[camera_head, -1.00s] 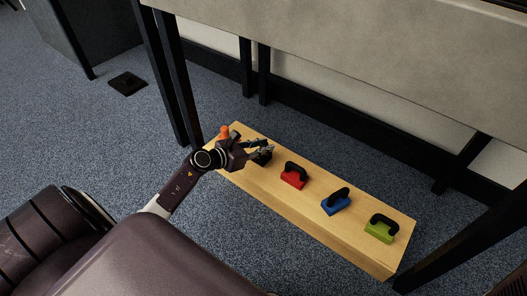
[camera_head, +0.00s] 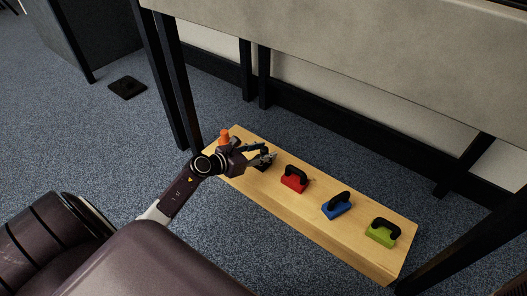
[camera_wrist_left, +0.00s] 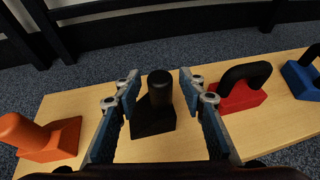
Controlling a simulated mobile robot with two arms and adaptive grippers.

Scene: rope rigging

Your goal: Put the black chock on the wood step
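The black chock (camera_wrist_left: 153,118) stands on the light wood step (camera_wrist_left: 265,138), with its dark handle pointing up, in the left wrist view. My left gripper (camera_wrist_left: 160,88) is open, with one finger on each side of the black chock and visible gaps between. In the head view my left gripper (camera_head: 267,155) is over the left part of the wood step (camera_head: 290,225) and mostly hides the black chock. My right gripper is not in view.
An orange chock (camera_head: 224,137) stands left of the black one. Red (camera_head: 293,180), blue (camera_head: 336,206) and green (camera_head: 381,234) chocks stand in a row to its right. Dark table legs (camera_head: 182,85) rise behind the step, under a grey tabletop edge.

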